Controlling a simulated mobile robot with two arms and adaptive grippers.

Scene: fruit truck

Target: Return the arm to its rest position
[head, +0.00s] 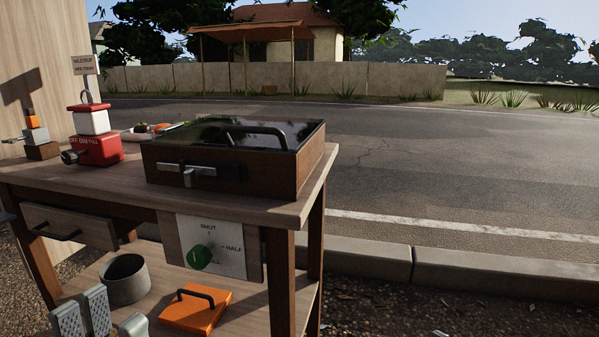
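My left gripper (114,314) shows at the bottom left edge of the head view, its grey fingers pointing up. A gap shows between the fingers and nothing is seen between them, so it looks open and empty. It appears in front of the cart's lower shelf, below and left of the grey pot (126,279). I cannot tell its exact distance from the pot. The rest of the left arm is out of frame. My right gripper is not in view.
A wooden cart (290,213) carries a dark-lidded box (222,170) and a red and white device (96,150). A drawer (82,228) and a sign with a green knob (200,257) face me. An orange handled lid (196,312) lies on the shelf. The right side is open road.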

